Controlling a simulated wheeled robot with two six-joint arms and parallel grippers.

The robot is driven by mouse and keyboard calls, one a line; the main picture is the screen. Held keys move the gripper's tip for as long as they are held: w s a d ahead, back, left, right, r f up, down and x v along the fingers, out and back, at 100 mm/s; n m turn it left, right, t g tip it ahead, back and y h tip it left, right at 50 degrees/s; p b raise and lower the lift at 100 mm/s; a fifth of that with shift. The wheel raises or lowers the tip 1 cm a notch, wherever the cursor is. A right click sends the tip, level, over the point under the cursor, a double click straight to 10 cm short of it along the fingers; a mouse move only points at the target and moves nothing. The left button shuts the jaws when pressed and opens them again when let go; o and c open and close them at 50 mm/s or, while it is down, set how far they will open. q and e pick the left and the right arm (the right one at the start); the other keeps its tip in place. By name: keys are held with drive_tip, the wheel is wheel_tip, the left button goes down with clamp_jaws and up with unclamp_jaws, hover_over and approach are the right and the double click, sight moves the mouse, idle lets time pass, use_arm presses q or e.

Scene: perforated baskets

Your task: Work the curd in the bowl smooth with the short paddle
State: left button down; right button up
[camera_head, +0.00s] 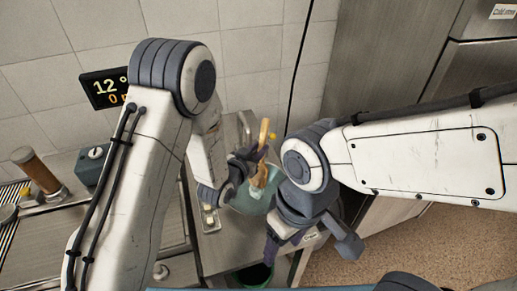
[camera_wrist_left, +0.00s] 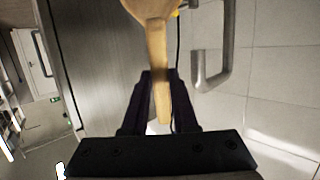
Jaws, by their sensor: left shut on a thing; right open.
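A wooden paddle (camera_head: 263,132) stands roughly upright over the work counter in the head view. My left gripper (camera_head: 251,160) is shut on it. In the left wrist view the fingers (camera_wrist_left: 160,82) are around the paddle's narrow handle (camera_wrist_left: 157,60), and its broader part is cut off at the top edge. A teal bowl (camera_head: 246,203) is on the counter below, partly hidden by my grippers and the paddle. I cannot make out the curd, or whether the paddle touches it. My right gripper (camera_head: 272,246) is open and empty, pointing down at the bowl's lower right.
A dark green bin (camera_head: 256,275) stands below the counter's front edge. A metal counter (camera_head: 222,247) runs beneath the bowl. At the left are a teal-grey box with a knob (camera_head: 91,165) and a brown cylinder (camera_head: 38,171). A black display (camera_head: 104,90) hangs on the tiled wall.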

use_arm(q)
drive_tip(key=shift+f, duration=0.15)
drive_tip(key=shift+s+d, duration=0.1)
drive_tip(key=shift+s+d+b, duration=0.25)
drive_tip(key=shift+d+b, duration=0.1)
drive_tip(key=shift+b, duration=0.05)
drive_tip(key=shift+a, duration=0.1)
drive_tip(key=shift+w+a+f, duration=0.1)
drive_tip(key=shift+w+a, duration=0.3)
drive_tip(key=shift+a, duration=0.45)
drive_tip(key=shift+d, duration=0.15)
